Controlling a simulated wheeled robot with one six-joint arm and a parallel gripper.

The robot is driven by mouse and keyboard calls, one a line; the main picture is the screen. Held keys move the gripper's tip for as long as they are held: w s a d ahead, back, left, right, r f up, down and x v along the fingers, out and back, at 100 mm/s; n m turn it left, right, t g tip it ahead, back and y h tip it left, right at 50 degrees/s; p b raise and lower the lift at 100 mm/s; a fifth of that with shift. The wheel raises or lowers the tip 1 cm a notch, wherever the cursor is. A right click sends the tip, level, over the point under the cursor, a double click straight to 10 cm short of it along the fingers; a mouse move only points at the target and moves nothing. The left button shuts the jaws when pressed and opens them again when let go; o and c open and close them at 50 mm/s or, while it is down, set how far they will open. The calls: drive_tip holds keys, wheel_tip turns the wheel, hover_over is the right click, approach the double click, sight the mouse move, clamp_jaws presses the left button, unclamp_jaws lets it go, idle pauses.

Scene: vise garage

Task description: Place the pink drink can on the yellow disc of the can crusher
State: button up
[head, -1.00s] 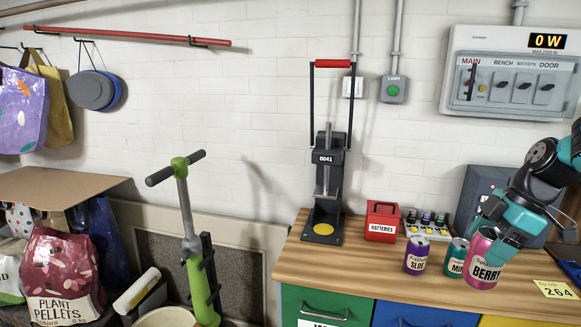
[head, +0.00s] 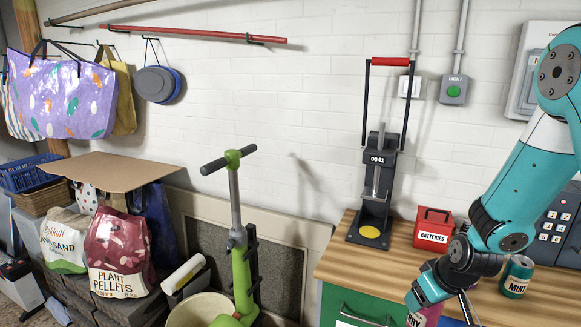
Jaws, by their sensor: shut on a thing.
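The pink drink can (head: 428,312) is in my gripper (head: 437,290) at the bottom of the head view, partly covered by the fingers and cut by the frame's lower edge. It appears in front of the green drawer's right side, to the right of and lower in the picture than the can crusher. The can crusher (head: 378,185) stands upright at the bench's back left, with its red-handled lever raised. Its yellow disc (head: 370,232) on the dark base is bare. My gripper is shut on the can, apart from the crusher.
A red batteries box (head: 433,229) stands right of the crusher. A green mint can (head: 516,276) stands on the wooden bench (head: 337,258) farther right. My arm hides part of the bench. A green scooter (head: 240,270) stands left of the bench.

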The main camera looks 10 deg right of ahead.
drive_tip(key=s+a+f+m, duration=0.2)
drive_tip(key=a+f, duration=0.3)
drive_tip(key=f, duration=0.4)
drive_tip(key=shift+s+a+h, duration=0.35)
drive_tip(key=shift+s+h, duration=0.05)
drive_tip(key=shift+s, duration=0.4)
